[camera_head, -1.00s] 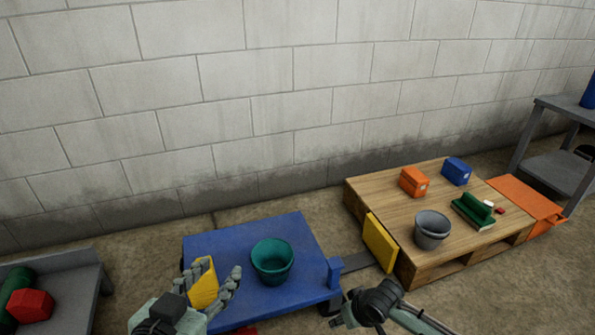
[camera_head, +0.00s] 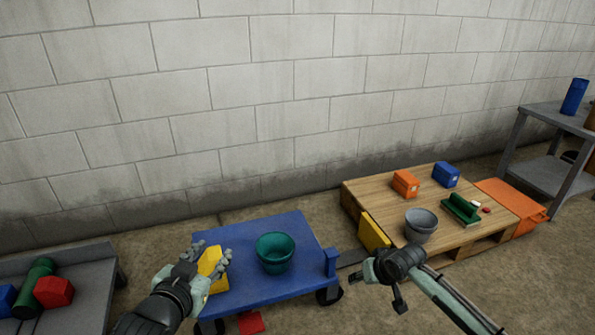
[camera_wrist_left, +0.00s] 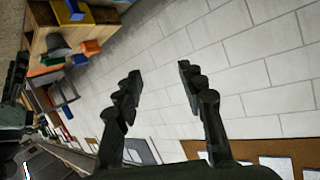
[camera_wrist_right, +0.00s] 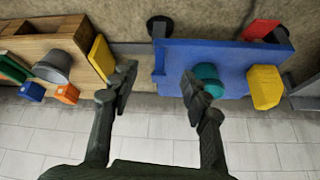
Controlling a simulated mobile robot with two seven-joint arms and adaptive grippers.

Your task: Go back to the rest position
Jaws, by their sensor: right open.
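My left gripper (camera_head: 211,252) is raised in front of the blue cart in the head view. Its fingers are spread, and the left wrist view shows nothing between them (camera_wrist_left: 159,75). My right gripper (camera_head: 386,284) hangs right of the cart, in front of the pallet. In the right wrist view its fingers (camera_wrist_right: 158,75) are apart with nothing between them. The yellow block (camera_head: 212,268), partly hidden behind my left gripper, stands on the cart apart from it, as the right wrist view (camera_wrist_right: 265,87) shows.
The blue cart (camera_head: 240,228) carries a teal bucket (camera_head: 275,252). The wooden pallet (camera_head: 375,198) holds a grey bucket (camera_head: 421,224), orange and blue boxes and a green item. A grey bench (camera_head: 90,270) stands left, a shelf (camera_head: 545,172) right. A red object (camera_head: 250,323) lies below the cart.

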